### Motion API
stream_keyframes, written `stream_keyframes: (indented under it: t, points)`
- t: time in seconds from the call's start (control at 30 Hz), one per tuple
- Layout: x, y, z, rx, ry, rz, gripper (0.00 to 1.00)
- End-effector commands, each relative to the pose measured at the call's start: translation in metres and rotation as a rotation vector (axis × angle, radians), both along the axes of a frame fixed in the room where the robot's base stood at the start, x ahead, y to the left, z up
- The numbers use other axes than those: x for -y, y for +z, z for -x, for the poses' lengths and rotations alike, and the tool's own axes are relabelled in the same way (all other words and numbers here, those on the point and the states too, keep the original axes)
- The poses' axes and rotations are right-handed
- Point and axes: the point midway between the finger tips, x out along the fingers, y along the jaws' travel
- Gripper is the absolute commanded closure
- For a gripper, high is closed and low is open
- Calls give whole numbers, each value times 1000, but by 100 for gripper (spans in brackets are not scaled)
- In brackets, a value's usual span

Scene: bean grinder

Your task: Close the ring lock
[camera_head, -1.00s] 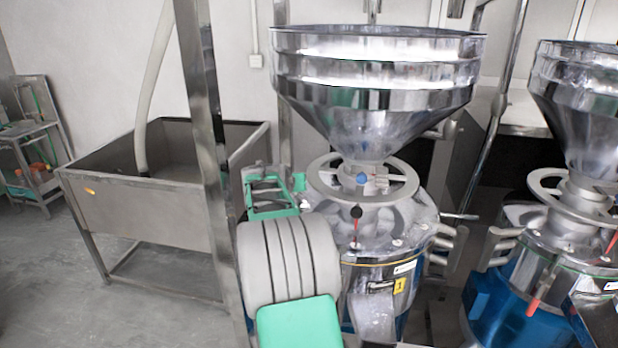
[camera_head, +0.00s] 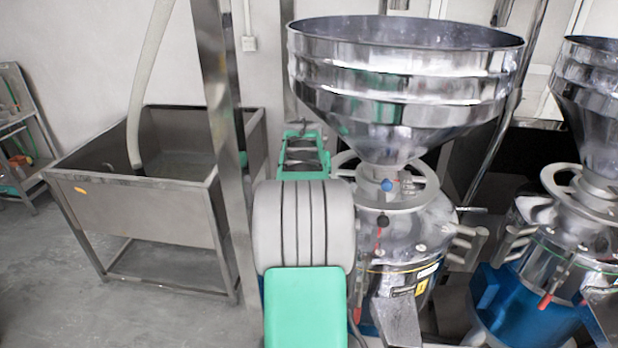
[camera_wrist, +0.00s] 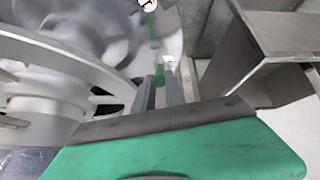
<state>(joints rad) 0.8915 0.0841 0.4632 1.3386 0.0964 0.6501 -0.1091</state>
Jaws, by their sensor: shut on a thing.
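The grinder (camera_head: 415,225) stands right of centre in the head view, with a handwheel-like ring (camera_head: 425,190) around its neck. The ring's rim and spokes also fill the left of the wrist view (camera_wrist: 75,50). My gripper (camera_wrist: 160,85) points away from the wrist camera, its fingers close together beside the ring. A narrow, partly green piece, seemingly part of the ring lock (camera_wrist: 159,75), shows between the fingertips. It is blurred, and its exact shape and lock position cannot be told. In the head view my arm hides the gripper.
A large steel hopper (camera_head: 400,75) sits above the ring. A second grinder (camera_head: 575,230) stands close on the right. A steel post (camera_head: 218,110) and a metal tub (camera_head: 135,215) are on the left. Floor is clear at the lower left.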

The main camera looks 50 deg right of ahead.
Motion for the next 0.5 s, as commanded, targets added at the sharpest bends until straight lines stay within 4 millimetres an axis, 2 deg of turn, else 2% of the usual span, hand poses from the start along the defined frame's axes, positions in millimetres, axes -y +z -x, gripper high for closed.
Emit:
stream_keyframes:
  t: [0.13,0.17,0.4,0.5]
  points:
    - [0,0,0,1,0,2,100]
    - [0,0,0,1,0,2,84]
    - [1,0,0,1,-1,1,65]
    - [1,0,1,0,-3,1,63]
